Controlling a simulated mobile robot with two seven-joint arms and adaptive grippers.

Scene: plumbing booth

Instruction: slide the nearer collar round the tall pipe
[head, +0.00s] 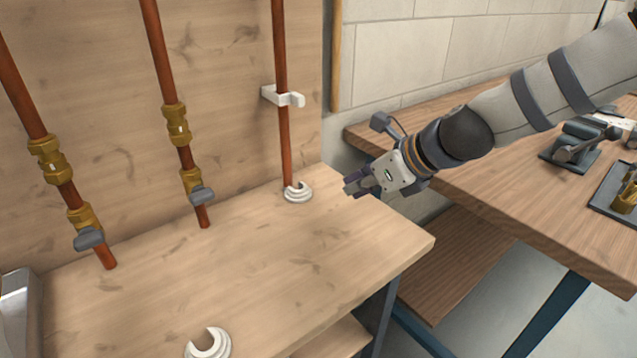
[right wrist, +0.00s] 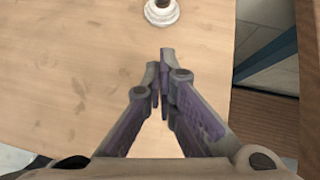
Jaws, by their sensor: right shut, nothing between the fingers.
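The tall pipe (head: 282,120) is copper and stands upright at the right end of the wooden back panel. The nearer collar (head: 207,346), white with a gap in its ring, lies at the front edge of the worktop, well apart from the pipe. Another white gapped collar (head: 298,193) sits at the pipe's foot; I cannot tell if it is fully around it. My right gripper (head: 350,184) is shut and empty, right of that second collar and apart from it. In the right wrist view its fingertips (right wrist: 160,56) point toward a white collar (right wrist: 162,11), partly cut off.
A white clip (head: 284,97) is on the tall pipe. Two copper pipes with brass fittings (head: 176,125) stand left of it. The worktop (head: 250,260) is clear between the collars. A second bench (head: 560,220) with tools stands at the right, across a gap.

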